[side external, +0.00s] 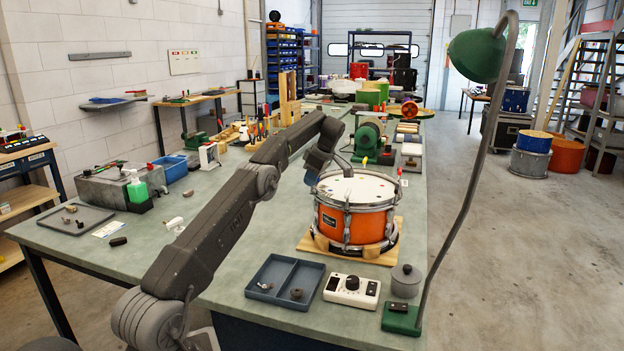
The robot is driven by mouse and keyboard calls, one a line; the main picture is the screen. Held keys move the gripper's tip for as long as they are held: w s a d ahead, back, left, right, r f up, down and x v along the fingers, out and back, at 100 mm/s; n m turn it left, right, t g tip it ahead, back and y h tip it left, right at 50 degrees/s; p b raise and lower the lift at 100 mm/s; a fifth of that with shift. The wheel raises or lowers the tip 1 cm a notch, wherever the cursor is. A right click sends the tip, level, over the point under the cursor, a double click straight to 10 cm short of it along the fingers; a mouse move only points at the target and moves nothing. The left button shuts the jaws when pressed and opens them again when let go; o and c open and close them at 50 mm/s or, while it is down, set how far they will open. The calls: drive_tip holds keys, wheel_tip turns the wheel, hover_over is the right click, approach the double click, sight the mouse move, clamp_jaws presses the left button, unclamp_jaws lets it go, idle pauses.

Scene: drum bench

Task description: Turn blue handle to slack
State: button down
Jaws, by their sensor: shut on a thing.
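An orange snare drum (352,226) with a white head (357,188) and metal rim stands upright on a wooden board (388,250) on the bench. My gripper (311,178) is at the far left of the drum's rim, pointing down. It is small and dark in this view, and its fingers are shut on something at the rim. I cannot make out what they hold. No blue handle shows clearly; the arm's end and the rim hide that spot.
A blue-grey divided tray (285,262) with small parts, a white control box (351,291), a grey lidded pot (406,281) and a green lamp base (402,317) stand in front of the drum. A green motor (368,139) stands behind.

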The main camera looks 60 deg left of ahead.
idle(0.4)
drive_tip(key=c, duration=1.2)
unclamp_jaws()
drive_tip(key=shift+o, duration=0.2)
